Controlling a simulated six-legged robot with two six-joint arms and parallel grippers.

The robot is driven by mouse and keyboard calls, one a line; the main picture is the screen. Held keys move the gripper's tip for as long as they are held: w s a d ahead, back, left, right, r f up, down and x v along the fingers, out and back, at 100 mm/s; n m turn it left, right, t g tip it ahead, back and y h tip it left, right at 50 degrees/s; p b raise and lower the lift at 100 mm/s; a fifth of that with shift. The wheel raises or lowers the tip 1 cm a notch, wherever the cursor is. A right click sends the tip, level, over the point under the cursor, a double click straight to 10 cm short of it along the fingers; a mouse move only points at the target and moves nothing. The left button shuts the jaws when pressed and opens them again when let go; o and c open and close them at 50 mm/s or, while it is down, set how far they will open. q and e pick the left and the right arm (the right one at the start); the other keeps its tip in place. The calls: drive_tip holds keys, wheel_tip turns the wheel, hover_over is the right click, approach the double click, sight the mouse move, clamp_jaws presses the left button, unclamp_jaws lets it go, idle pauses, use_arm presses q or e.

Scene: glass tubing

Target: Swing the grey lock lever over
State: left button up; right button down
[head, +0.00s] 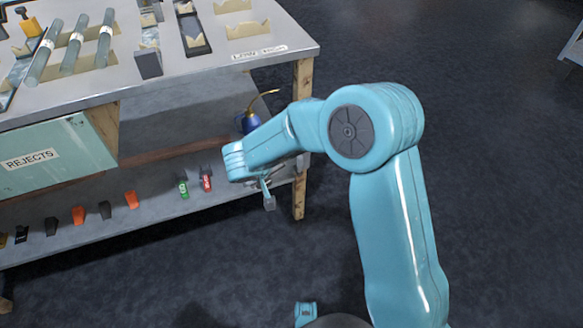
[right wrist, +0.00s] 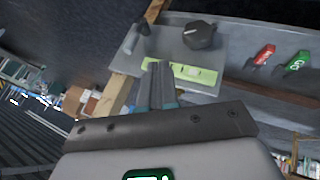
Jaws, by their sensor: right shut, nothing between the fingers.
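My left gripper is not in view.
A red tag (head: 206,182) and a green tag (head: 184,188) sit left of the lever. The wooden bench leg (head: 299,195) stands just right of it. A blue oil can (head: 250,122) is behind my forearm. The bench top (head: 200,72) is above.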

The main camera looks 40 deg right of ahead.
sight(298, 163)
drive_tip(key=w+d+f+b, duration=0.1)
drive_tip(key=d+f, duration=0.1)
drive_tip(key=d, duration=0.1)
drive_tip(key=w+d+f+b, duration=0.1)
drive_tip(key=d+f, duration=0.2)
drive_tip(key=w+d+f+b, duration=0.1)
drive_tip(key=d+f, duration=0.2)
drive_tip(key=shift+w, duration=0.2)
idle(0.6)
drive_tip(key=shift+d+r+y, duration=0.1)
drive_tip(key=shift+d+y, duration=0.1)
drive_tip(key=shift+y, duration=0.1)
